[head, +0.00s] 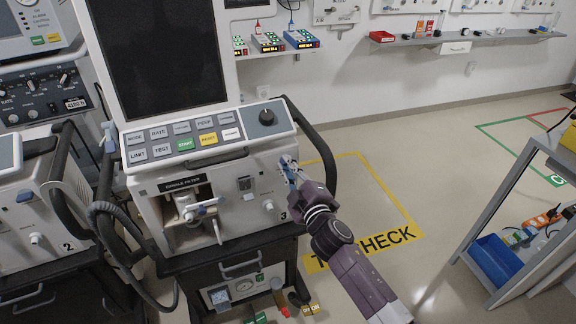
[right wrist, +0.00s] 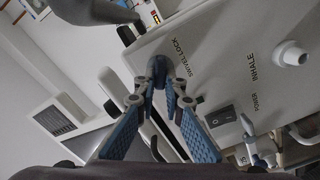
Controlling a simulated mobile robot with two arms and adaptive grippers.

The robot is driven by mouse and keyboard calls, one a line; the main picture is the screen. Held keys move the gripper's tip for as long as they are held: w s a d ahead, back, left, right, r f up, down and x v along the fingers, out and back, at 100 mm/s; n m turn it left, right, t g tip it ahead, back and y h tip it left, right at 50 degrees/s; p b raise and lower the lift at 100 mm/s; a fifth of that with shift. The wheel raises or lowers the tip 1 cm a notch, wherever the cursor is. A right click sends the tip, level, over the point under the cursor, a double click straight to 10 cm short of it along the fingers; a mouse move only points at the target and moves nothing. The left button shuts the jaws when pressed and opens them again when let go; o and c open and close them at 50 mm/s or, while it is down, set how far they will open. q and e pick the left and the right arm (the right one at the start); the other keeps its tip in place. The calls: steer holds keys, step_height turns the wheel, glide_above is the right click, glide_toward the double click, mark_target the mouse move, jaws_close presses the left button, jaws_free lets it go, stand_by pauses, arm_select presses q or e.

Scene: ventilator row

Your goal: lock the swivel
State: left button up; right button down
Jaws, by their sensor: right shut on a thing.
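Ventilator 3 (head: 245,222) stands left of centre in the head view, with a dark screen (head: 160,55) above a sloped button panel. My right gripper (head: 287,165) reaches its right front edge from the lower right. In the right wrist view, the blue-padded fingers (right wrist: 160,82) close on a small dark swivel lock knob (right wrist: 158,66). The knob is beside the printed words SWIVEL LOCK (right wrist: 185,58) and mostly hidden by the fingertips. Which way it is turned cannot be told. My left gripper is not in view.
A power switch (right wrist: 221,117) and a white inhale port (right wrist: 291,54) are near the gripper. A black side handle (head: 325,145) curves along the ventilator's right side. Ventilator 2 (head: 30,240) stands to the left. A grey shelf rack (head: 540,150) is at the right, with open floor between.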

steer(key=n, duration=0.6)
steer(key=shift+f, duration=0.3)
steer(key=shift+n, duration=0.3)
steer(key=c, duration=2)
jaws_free()
steer(key=v, duration=1.2)
steer(key=shift+f, duration=0.1)
